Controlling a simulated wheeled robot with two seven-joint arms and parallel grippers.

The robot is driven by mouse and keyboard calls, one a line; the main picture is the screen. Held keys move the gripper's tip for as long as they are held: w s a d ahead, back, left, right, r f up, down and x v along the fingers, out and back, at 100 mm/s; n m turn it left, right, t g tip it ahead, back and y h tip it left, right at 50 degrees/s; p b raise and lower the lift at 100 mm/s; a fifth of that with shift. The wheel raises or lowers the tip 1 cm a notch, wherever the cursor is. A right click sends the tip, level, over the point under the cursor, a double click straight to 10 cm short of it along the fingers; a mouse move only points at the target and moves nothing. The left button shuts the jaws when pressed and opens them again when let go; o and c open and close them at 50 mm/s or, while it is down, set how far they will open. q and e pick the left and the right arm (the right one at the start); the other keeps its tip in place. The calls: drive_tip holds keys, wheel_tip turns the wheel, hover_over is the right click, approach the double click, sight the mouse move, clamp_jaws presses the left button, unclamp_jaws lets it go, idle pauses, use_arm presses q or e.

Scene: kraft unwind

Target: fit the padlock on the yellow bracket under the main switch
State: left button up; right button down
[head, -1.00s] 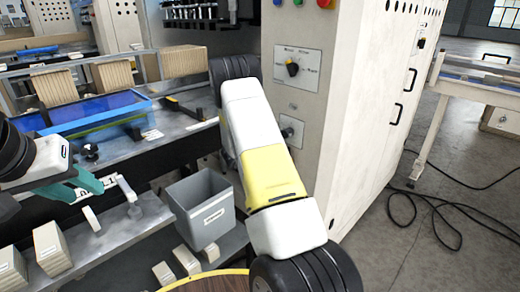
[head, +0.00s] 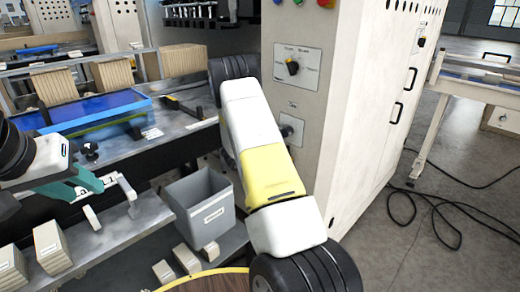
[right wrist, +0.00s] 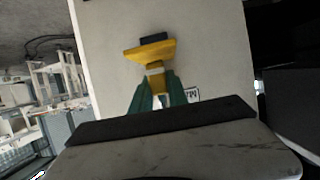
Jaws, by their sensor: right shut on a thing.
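In the right wrist view the green fingers of my right gripper (right wrist: 157,94) are shut on a small yellow body, which looks like the padlock (right wrist: 158,83). Just past a pale band is a wider yellow piece, apparently the bracket (right wrist: 150,52), with a black part beyond it. I cannot tell whether they are joined. My left gripper (head: 112,202) is open and empty at left.
A grey bin (head: 205,212) stands below the bench, left of my right arm. A blue tray (head: 98,112) lies on the bench. The beige cabinet (head: 345,120) fills the middle. Black cable (head: 432,205) lies on the floor at right.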

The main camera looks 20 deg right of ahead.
drive_tip(key=shift+f, duration=0.25)
idle(0.5)
drive_tip(key=c, duration=1.2)
unclamp_jaws()
